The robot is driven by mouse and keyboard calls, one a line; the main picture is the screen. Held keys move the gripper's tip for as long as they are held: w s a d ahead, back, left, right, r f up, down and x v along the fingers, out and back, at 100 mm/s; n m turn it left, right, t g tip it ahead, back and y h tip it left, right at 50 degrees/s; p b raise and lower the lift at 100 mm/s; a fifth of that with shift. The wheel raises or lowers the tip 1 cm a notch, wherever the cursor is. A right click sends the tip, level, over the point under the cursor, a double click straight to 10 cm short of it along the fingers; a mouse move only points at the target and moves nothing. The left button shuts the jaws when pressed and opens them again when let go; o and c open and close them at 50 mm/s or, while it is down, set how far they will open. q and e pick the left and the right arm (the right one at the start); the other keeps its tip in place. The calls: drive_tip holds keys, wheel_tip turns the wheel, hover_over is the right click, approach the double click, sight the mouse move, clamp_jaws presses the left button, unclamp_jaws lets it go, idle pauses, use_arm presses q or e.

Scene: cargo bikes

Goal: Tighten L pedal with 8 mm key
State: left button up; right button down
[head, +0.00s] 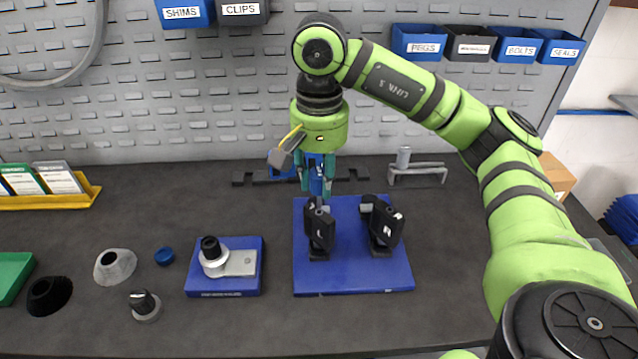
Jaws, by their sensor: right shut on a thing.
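Two black pedals stand on a blue base plate (345,283) in the middle of the bench: a left pedal (320,230) and a right pedal (384,226). My right gripper (318,180) points down just above and behind the left pedal. It is shut on a blue-handled tool (317,184), which seems to be the 8 mm key. The tool's lower end meets or hides behind the top of the left pedal, and I cannot tell whether it is seated. My left gripper is out of view.
A dark rack (240,180) lies behind the plate, with a grey metal stand (417,172) to its right. A small blue fixture (225,290) with a grey crank stands left of the plate. Loose cones, a blue ring (164,256) and a knob (145,305) lie further left.

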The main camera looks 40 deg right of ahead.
drive_tip(key=shift+r, duration=0.15)
drive_tip(key=shift+r+p, duration=2.35)
drive_tip(key=shift+r, duration=0.1)
